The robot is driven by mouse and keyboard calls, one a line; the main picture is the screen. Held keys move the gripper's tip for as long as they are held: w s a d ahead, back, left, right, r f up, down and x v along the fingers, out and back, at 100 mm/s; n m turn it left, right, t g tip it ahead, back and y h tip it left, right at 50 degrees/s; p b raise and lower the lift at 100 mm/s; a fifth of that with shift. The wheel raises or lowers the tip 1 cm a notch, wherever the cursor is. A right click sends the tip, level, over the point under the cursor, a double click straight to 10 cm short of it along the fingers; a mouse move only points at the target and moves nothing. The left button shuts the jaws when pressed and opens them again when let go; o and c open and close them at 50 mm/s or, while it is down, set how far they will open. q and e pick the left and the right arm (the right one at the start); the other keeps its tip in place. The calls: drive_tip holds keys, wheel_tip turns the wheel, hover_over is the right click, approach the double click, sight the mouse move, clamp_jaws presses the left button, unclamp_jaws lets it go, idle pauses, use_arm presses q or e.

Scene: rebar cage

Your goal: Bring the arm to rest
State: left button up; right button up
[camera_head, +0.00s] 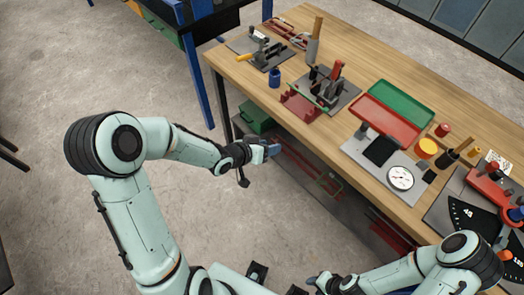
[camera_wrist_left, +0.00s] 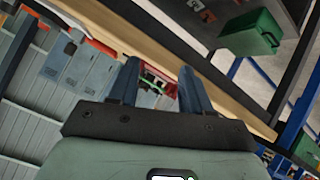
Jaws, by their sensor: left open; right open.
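My left arm comes in from the left, and its gripper (camera_head: 270,148) hangs empty in the air just off the near edge of the wooden workbench (camera_head: 290,95). In the left wrist view the left gripper's two blue-grey fingers (camera_wrist_left: 160,88) stand apart with nothing between them. My right arm is at the bottom right, and its gripper (camera_head: 318,282) is low in front of the bench, apart from it. The right fingertips are small and partly out of clear sight; I see nothing held there.
The bench carries a red tray (camera_head: 388,122), a green tray (camera_head: 403,102), a dial gauge (camera_head: 400,177), a red clamp fixture (camera_head: 335,75) and a blue bottle (camera_head: 274,77). A green box (camera_head: 257,117) is on the shelf below. The floor (camera_head: 60,55) at left is clear.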

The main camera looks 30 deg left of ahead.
use_arm(q)
drive_tip(key=shift+s+f, duration=0.15)
drive_tip(key=shift+f, duration=0.2)
idle(0.3)
drive_tip(key=s+d+f+n+g, duration=0.1)
drive_tip(key=s+d+f+g, duration=0.15)
drive_tip(key=s+f, duration=0.4)
drive_tip(key=s+d+f+n+g, duration=0.1)
drive_tip(key=s+d+f+g, duration=0.15)
drive_tip(key=f, duration=0.75)
drive_tip(key=s+d+f+g, duration=0.1)
drive_tip(key=s+f+g, duration=0.2)
drive_tip(key=s, duration=0.6)
drive_tip(key=s+d+f+n+g, duration=0.1)
drive_tip(key=s+f+g, duration=0.2)
drive_tip(key=s+f, duration=0.4)
drive_tip(key=shift+s+d+y, duration=0.25)
drive_tip(key=shift+s+y, duration=0.05)
drive_tip(key=shift+s, duration=0.75)
drive_tip(key=shift+c, duration=0.6)
drive_tip(key=shift+w, duration=0.1)
